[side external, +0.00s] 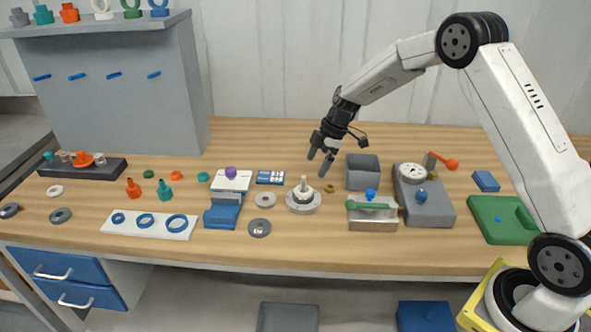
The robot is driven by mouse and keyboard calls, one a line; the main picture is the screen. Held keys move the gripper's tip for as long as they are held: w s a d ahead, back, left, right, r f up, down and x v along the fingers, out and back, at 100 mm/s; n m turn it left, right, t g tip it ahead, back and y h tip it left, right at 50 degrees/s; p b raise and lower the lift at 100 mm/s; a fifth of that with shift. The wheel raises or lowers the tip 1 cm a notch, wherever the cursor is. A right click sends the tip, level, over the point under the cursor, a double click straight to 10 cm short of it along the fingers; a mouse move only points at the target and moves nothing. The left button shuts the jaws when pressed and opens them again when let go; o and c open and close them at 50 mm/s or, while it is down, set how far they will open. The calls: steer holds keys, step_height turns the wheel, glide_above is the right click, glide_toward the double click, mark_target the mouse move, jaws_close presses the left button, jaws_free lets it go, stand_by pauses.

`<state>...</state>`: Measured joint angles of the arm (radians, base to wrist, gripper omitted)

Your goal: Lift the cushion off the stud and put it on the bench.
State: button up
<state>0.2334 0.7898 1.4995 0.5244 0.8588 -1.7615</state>
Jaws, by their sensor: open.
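A pale upright stud (304,183) rises from a round metal base (303,208) near the middle of the wooden bench (330,255). A pale, low round piece (303,195) sits around the stud's lower part and looks like the cushion; at this size I cannot be sure. My gripper (319,164) is above the bench, behind and slightly right of the stud, pointing down. Its dark fingers are apart, with nothing visible between them. It is clear of the stud and of the pale piece.
Grey rings (265,199) lie left of the stud. The bench front is clear.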

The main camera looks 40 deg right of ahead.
mark_target(306, 186)
steer(key=shift+x, duration=1.3)
steer(key=shift+x, duration=2.55)
steer(key=shift+a, duration=0.1)
steer(key=shift+s, duration=0.1)
steer(key=c, duration=1.1)
steer(key=shift+r, duration=5)
